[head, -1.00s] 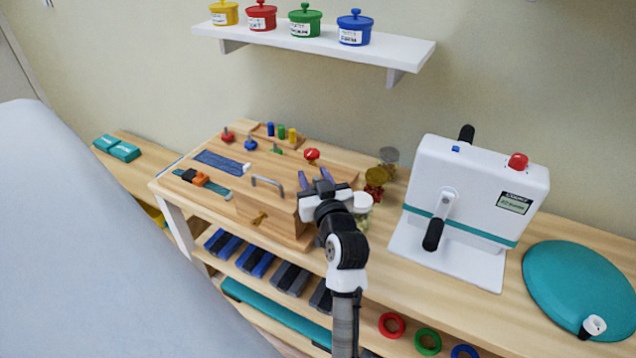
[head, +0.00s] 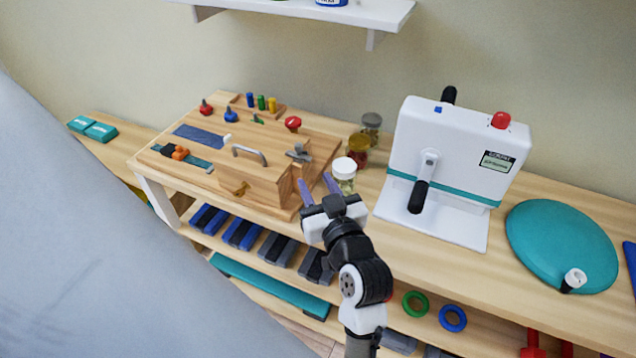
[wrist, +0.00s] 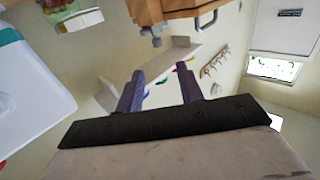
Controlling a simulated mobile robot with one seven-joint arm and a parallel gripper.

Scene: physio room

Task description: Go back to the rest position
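My gripper (head: 319,190) is in the middle of the head view, in front of the right end of the wooden activity board (head: 262,185). Its two purple fingers stand apart with nothing between them. The wrist view also shows the open, empty fingers of my gripper (wrist: 160,92), with the wall and shelf beyond them. No held object shows in either view.
A lidded jar (head: 344,176) stands just behind my gripper, with more jars further back. A white crank machine (head: 455,165) and a teal disc (head: 562,246) are to the right. A grey padded surface (head: 110,250) fills the left. A white wall shelf (head: 300,8) is above.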

